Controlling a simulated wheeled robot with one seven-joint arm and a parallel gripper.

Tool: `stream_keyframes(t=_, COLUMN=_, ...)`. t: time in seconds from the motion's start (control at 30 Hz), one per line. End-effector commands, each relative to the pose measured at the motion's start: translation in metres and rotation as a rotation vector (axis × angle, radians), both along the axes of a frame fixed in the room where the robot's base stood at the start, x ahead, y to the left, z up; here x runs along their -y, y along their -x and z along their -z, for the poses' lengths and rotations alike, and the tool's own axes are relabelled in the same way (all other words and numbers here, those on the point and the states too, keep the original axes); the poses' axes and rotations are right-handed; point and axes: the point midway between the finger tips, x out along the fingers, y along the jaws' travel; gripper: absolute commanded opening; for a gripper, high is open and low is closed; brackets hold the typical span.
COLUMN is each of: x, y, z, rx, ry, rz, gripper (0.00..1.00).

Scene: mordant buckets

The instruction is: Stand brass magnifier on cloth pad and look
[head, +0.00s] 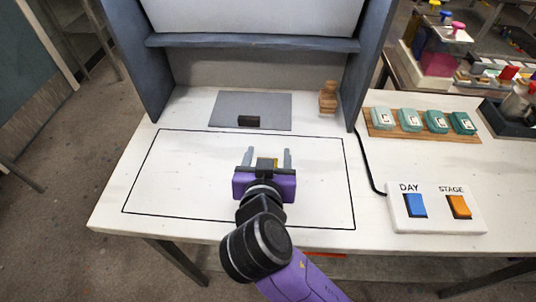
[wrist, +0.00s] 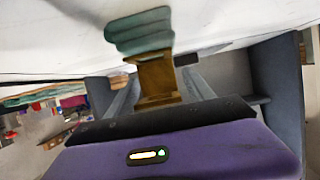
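My gripper (head: 268,158) is over the framed area of the table, its two fingers spread. The brass magnifier (head: 267,163) is between them, with a gap showing on each side in the head view. In the wrist view, which is upside down, the magnifier (wrist: 157,80) is a folded brass frame. Its far end meets the teal cloth pad (wrist: 139,30), a layered block on the white table. It looks to be standing on the pad, though exact contact is hard to see. My gripper hides the pad in the head view.
A black outline (head: 140,170) frames the work area before a grey booth. Inside are a grey sheet (head: 270,108) with a dark block (head: 249,121) and a brown wooden stack (head: 327,98). At right are a rack of teal blocks (head: 420,122) and a DAY/STAGE switch box (head: 433,222).

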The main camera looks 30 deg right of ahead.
Motion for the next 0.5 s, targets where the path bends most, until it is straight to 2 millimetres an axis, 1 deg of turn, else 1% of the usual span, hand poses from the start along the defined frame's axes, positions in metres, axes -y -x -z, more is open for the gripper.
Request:
stream_keyframes(t=0.17, x=0.0, y=0.0, z=-0.001, rx=0.0, ry=0.0, rz=0.0, gripper=0.61)
stream_keyframes(t=0.27, x=0.0, y=0.0, z=-0.006, rx=0.0, ry=0.0, rz=0.0, gripper=0.61)
stream_keyframes(t=0.37, x=-0.007, y=0.009, z=-0.008, rx=0.001, ry=0.001, rz=-0.002, gripper=0.61)
stream_keyframes(t=0.5, x=-0.023, y=0.029, z=-0.018, rx=0.002, ry=-0.001, rz=-0.005, gripper=0.61)
